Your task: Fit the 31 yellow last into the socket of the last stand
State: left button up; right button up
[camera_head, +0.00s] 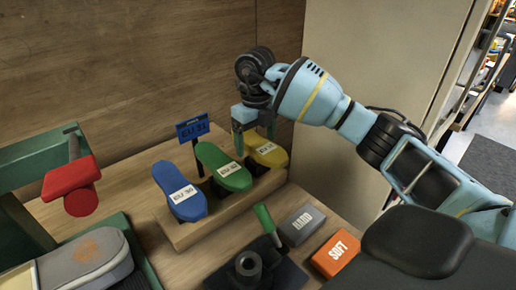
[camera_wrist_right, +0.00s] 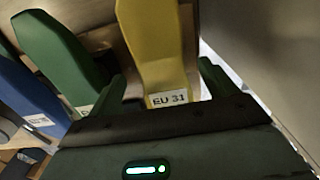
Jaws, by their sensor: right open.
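The yellow last (camera_head: 267,152) stands at the right end of a row of lasts on a wooden rack. In the right wrist view the yellow last (camera_wrist_right: 155,45) carries a white label reading EU 31. My right gripper (camera_head: 253,128) is over the yellow last's far end, pointing down. It is open, with one finger on each side of the last; I cannot tell whether they touch it. A dark stand with a round upright socket (camera_head: 248,263) is at the bottom centre, apart from the gripper. My left gripper is not in view.
A green last (camera_head: 222,167) and a blue last (camera_head: 180,190) stand left of the yellow one. A blue sign (camera_head: 192,128) rises behind them. HARD (camera_head: 301,226) and SOFT (camera_head: 335,254) blocks lie at front right. A wall is close behind; a red-headed green fixture (camera_head: 72,188) and grey shoe (camera_head: 85,260) are left.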

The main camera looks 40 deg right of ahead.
jog(key=f, duration=0.4)
jog(key=shift+s+d+f, duration=0.1)
jog(key=shift+s+d, duration=0.05)
jog(key=shift+d, duration=0.05)
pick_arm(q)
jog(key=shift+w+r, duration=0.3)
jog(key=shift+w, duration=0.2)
